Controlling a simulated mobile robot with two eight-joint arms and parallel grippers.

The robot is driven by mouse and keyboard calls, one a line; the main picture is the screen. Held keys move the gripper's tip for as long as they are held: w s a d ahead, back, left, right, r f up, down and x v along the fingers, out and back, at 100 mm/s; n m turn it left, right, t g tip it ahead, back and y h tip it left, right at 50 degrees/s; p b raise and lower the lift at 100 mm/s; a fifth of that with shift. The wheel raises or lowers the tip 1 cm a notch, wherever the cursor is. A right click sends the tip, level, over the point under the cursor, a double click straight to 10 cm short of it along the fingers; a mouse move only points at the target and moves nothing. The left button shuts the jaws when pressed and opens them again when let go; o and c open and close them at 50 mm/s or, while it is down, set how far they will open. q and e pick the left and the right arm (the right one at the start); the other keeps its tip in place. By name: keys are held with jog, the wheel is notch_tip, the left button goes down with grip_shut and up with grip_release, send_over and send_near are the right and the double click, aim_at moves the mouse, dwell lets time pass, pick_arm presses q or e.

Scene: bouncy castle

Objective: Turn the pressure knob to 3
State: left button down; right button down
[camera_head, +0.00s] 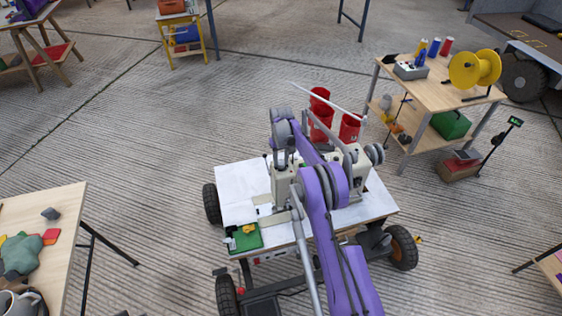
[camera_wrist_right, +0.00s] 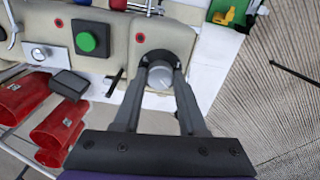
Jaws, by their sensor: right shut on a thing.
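The pressure knob (camera_wrist_right: 160,76) is a round silver-grey knob in a dark round mount on the cream end of a machine (camera_wrist_right: 115,35). My right gripper (camera_wrist_right: 160,80) has its two dark fingers on either side of the knob and is shut on it. No scale figures can be read, so the setting cannot be told. In the head view the cream machine (camera_head: 283,183) stands on a white-topped wheeled cart (camera_head: 236,190). My purple right arm reaches over it, with the right gripper (camera_head: 283,158) at its left end. The knob is hidden there. My left gripper is not in view.
A green button (camera_wrist_right: 86,41) and a silver dial (camera_wrist_right: 39,53) sit beside the knob on the machine. A wooden table (camera_head: 436,92) with a yellow spool stands at right.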

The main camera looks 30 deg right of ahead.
aim_at(281, 162)
jog(key=m+b, duration=0.1)
jog(key=m, duration=0.4)
jog(key=shift+f+m+b, duration=0.1)
jog(key=shift+m+b, duration=0.2)
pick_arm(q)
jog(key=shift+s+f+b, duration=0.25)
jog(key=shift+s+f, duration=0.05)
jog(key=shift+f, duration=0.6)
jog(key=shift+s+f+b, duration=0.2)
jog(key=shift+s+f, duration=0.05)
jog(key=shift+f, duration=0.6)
pick_arm(e)
jog(key=shift+m, duration=2.1)
jog(key=shift+c, duration=2.3)
grip_release()
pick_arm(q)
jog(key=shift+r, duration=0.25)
pick_arm(e)
notch_tip(281, 162, up, 11)
